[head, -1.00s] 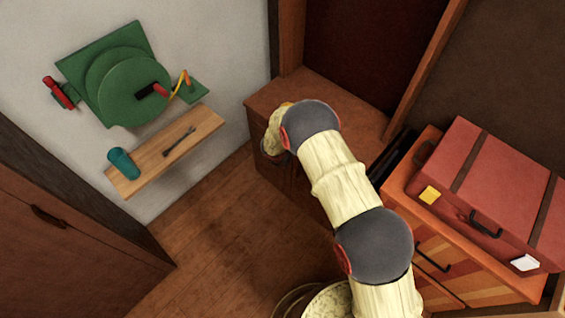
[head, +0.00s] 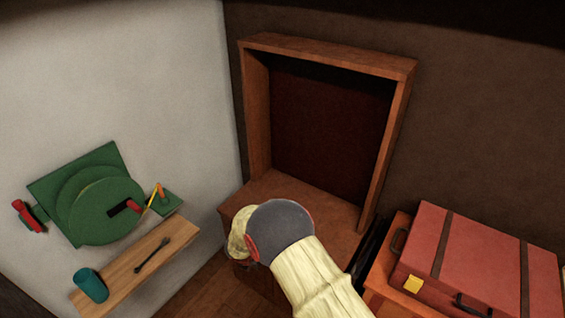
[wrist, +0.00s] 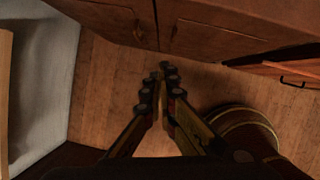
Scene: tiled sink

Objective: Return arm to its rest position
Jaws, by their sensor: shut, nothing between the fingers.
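My gripper (wrist: 160,85) shows in the wrist view. Its two dark fingers meet at the tips with nothing between them, above the wooden floor. In the head view my cream arm with its grey joint rises from the bottom middle and bends left in front of the wooden cabinet (head: 335,214). The fingers are hidden there behind the arm.
A green wall-mounted device (head: 100,205) hangs on the left wall. Below it, a wooden shelf (head: 122,278) holds a teal cup (head: 90,285) and a dark tool (head: 152,256). A red suitcase (head: 485,262) lies on an orange cabinet at right. Open floor (wrist: 105,95) lies below my gripper.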

